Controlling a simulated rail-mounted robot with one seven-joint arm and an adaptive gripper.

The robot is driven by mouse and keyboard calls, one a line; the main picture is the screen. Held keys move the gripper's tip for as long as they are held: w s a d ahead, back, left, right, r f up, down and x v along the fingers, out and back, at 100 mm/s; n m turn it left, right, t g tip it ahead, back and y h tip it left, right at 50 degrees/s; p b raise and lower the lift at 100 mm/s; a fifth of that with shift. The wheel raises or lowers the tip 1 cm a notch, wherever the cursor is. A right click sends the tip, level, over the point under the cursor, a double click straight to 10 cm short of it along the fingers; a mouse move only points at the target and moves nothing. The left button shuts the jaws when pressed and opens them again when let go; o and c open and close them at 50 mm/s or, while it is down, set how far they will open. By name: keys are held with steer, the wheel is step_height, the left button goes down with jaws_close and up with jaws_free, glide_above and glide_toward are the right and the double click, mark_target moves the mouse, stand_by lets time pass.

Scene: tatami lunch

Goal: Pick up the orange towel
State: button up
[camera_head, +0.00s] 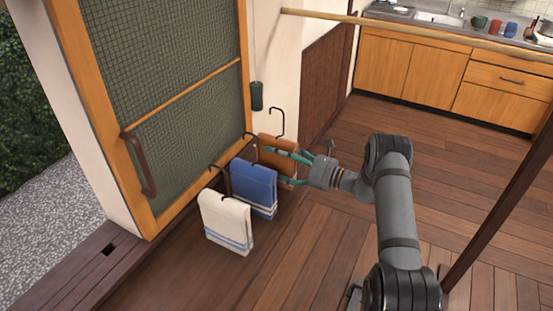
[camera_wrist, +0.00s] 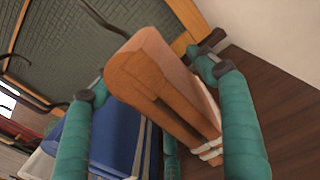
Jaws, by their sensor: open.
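The orange towel (camera_head: 279,142) hangs folded at the far end of a row of three towels beside the screen door. In the wrist view the orange towel (camera_wrist: 150,65) fills the middle, with pale stripes at its lower end. My gripper (camera_head: 274,166) is open at the towel. In the wrist view my gripper (camera_wrist: 152,78) has one teal finger on each side of the towel. I cannot tell whether either finger touches it. Part of the towel is hidden behind my fingers in the head view.
The blue towel (camera_head: 254,188) hangs close beside the orange one, and the white towel (camera_head: 226,222) is nearer. Dark hooks (camera_head: 278,110) rise above the towels. The screen door (camera_head: 170,80) stands to the left. Wooden floor (camera_head: 330,240) is clear to the right.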

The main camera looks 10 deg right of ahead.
steer(key=shift+w+a, duration=0.4)
steer(key=shift+w, duration=0.05)
steer(key=shift+c, duration=0.4)
steer(key=c, duration=1.1)
steer(key=shift+c, duration=0.6)
